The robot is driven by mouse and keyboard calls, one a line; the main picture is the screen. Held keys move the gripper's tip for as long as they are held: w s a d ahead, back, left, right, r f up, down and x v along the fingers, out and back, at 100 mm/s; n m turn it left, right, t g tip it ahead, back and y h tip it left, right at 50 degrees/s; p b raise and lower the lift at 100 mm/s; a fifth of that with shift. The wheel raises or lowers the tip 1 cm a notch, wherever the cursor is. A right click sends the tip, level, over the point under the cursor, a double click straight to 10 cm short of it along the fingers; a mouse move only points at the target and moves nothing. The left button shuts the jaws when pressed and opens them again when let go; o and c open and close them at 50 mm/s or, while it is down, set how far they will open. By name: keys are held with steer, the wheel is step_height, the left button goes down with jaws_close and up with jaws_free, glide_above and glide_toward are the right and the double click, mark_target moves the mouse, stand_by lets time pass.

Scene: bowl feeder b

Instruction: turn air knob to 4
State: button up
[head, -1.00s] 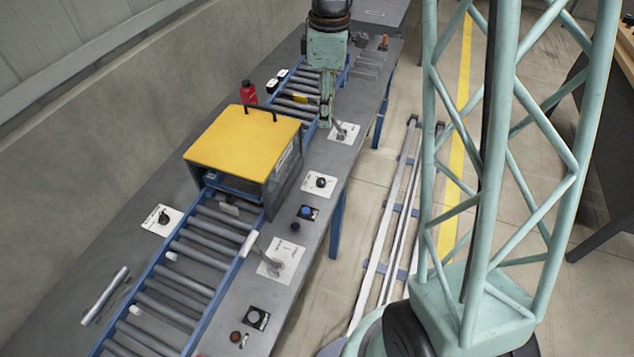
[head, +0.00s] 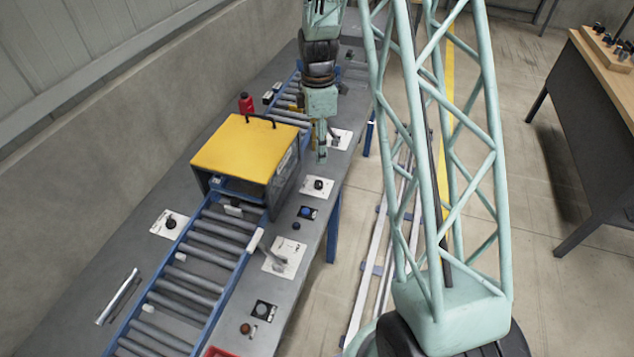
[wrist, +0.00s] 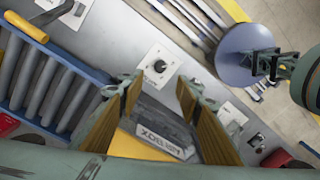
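A black round knob on a white plate (head: 318,186) sits on the bench right of the yellow-topped box; I take it for the air knob, but its label is too small to read. It also shows in the wrist view (wrist: 159,66), beyond my fingertips and between them. The number it points to cannot be read. My gripper (wrist: 158,88) is open and empty, its two fingers spread. In the head view my gripper (head: 322,156) hangs above and just behind the knob plate, apart from it.
The yellow-topped box (head: 245,145) stands over the roller conveyor (head: 215,240), close left of the knob. Lever plates lie behind (head: 340,138) and in front (head: 285,256). A blue button (head: 306,212) is just in front. Another black knob (head: 170,223) sits left of the conveyor.

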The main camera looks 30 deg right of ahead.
mark_target(319, 182)
steer(key=shift+f, duration=0.2)
stand_by(0.3)
steer(key=shift+s+f+p, duration=0.15)
steer(key=shift+f, duration=3.2)
steer(key=shift+s+f+p, duration=0.15)
steer(key=shift+f, duration=3.2)
steer(key=shift+a, duration=0.1)
steer(key=shift+c, duration=0.5)
steer(key=c, duration=0.7)
